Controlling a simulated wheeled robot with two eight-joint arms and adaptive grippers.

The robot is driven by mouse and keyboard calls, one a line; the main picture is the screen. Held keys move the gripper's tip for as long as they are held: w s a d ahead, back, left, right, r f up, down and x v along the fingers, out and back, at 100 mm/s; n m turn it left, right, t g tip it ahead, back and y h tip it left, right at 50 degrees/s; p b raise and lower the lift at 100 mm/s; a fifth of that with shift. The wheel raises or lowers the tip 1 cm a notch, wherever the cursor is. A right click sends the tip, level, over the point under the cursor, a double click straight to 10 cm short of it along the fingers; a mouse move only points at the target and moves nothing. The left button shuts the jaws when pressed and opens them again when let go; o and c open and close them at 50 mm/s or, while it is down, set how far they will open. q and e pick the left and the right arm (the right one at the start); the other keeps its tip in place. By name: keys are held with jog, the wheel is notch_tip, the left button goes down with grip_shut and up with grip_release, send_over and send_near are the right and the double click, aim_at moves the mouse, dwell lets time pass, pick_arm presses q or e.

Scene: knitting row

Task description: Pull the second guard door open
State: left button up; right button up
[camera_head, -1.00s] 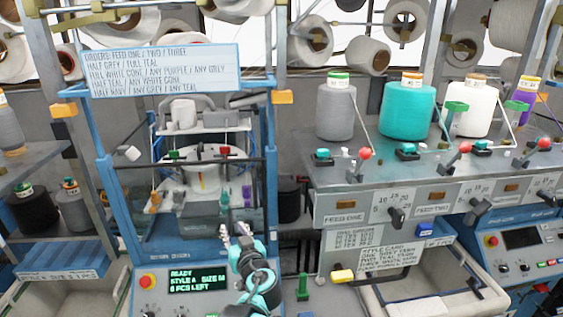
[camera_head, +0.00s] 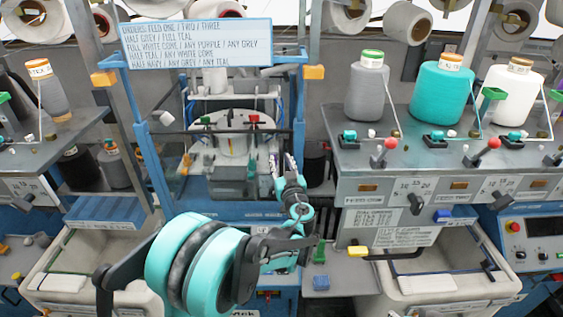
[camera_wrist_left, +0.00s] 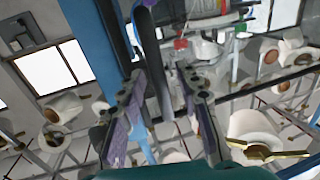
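The second guard door (camera_head: 225,130) seems to be the clear front with a dark crossbar, inside the blue frame of the middle machine. Its clear panel is hard to make out. My left gripper (camera_head: 283,165) is raised at the right side of this front, beside the blue right post (camera_head: 298,130). In the left wrist view its two purple-padded fingers (camera_wrist_left: 163,85) stand apart. A dark upright bar (camera_wrist_left: 157,60) appears between or behind them. I cannot tell whether they touch it. The blue post (camera_wrist_left: 95,45) is left of the fingers. My right gripper is out of view.
An order sign (camera_head: 200,42) hangs above the frame. A shelf with grey, teal (camera_head: 441,92) and white cones and red-knobbed levers stands to the right. A pale bin (camera_head: 450,290) and a yellow-ended handle (camera_head: 358,252) are at lower right.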

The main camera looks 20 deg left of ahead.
pick_arm(q)
grip_shut()
